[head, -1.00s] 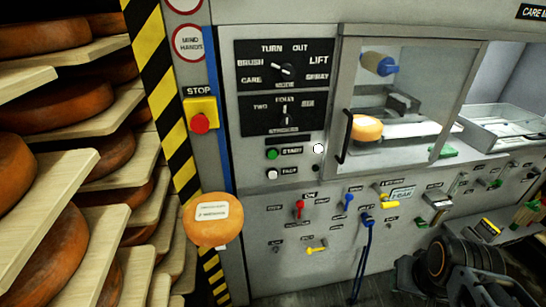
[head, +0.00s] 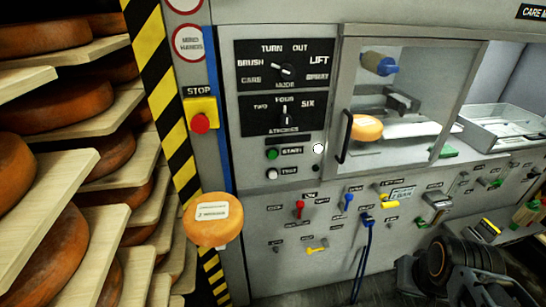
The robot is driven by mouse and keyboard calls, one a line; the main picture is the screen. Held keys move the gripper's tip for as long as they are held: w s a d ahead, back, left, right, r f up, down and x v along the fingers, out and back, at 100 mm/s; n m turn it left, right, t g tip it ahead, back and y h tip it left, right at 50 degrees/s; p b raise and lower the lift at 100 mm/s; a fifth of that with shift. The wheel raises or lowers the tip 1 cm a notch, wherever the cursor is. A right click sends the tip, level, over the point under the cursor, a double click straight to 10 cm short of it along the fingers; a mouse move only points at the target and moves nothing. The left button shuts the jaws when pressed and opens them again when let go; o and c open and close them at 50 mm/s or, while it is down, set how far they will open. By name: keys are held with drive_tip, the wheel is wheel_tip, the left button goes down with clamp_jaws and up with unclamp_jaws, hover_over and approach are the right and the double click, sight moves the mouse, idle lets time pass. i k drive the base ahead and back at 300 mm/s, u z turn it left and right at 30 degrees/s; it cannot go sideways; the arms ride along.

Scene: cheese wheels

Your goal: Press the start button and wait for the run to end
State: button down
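The green start button (head: 272,154) is on the grey machine panel, beside its START label. A white button (head: 272,174) sits just below it, its label hard to read. A white round lamp or knob (head: 319,149) is to the right. A cheese wheel (head: 367,128) lies inside the windowed chamber (head: 349,70), under a blue-ended roller (head: 379,64). The mode dial (head: 287,70) and the strokes dial (head: 286,118) are above the buttons. My arm shows at the lower right, apart from the panel. My gripper's fingertips cannot be made out.
A red stop button (head: 200,123) on a yellow box is left of the panel. A labelled cheese wheel (head: 212,220) stands in front of the striped post (head: 172,110). Shelves (head: 92,50) of cheese fill the left. Levers and a blue cord (head: 367,255) are below; a metal tray (head: 497,128) is right.

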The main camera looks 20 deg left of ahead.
sight(272, 155)
drive_tip(key=z, duration=0.6)
drive_tip(key=i, duration=0.5)
drive_tip(key=u, duration=4)
